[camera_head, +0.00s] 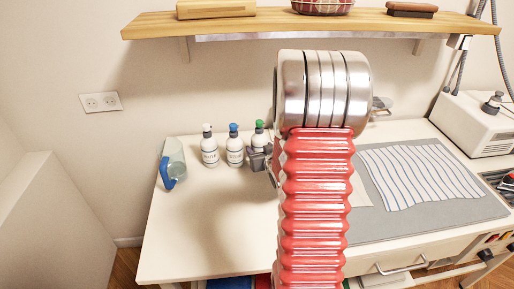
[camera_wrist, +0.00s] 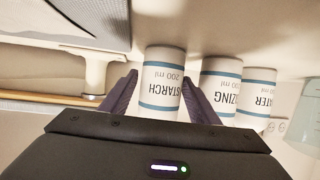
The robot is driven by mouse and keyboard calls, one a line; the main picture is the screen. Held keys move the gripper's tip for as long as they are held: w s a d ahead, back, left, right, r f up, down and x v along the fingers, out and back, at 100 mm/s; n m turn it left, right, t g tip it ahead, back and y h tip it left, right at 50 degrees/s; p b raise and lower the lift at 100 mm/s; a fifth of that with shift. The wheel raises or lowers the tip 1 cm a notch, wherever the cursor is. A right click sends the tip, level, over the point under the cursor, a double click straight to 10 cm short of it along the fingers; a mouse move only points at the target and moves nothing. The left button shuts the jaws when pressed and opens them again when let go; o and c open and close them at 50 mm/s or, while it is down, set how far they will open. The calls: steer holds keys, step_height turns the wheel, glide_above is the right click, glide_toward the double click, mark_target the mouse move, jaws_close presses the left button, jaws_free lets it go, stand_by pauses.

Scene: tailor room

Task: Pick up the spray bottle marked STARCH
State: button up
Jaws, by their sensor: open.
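The white STARCH bottle (camera_wrist: 162,80) with blue bands stands upright between my open gripper's fingers (camera_wrist: 161,90) in the wrist view, its label upside down there. I cannot tell whether the fingers touch it. In the head view it is the green-capped bottle (camera_head: 259,138), rightmost of three on the white table, partly hidden by my gripper (camera_head: 263,160).
A blue-capped bottle (camera_head: 235,152) and a white-capped bottle (camera_head: 209,152) stand close to its left. A clear jug with blue handle (camera_head: 172,165) is farther left. A grey mat (camera_head: 400,225) with striped cloth lies right. A wooden shelf (camera_head: 260,23) hangs above.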

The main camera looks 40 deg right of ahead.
mark_target(260, 127)
steer(key=shift+w+f, duration=0.15)
steer(key=shift+w, duration=0.35)
steer(key=shift+s, duration=0.1)
steer(key=c, duration=1.1)
steer(key=shift+c, duration=0.2)
steer(key=shift+r, duration=5.1)
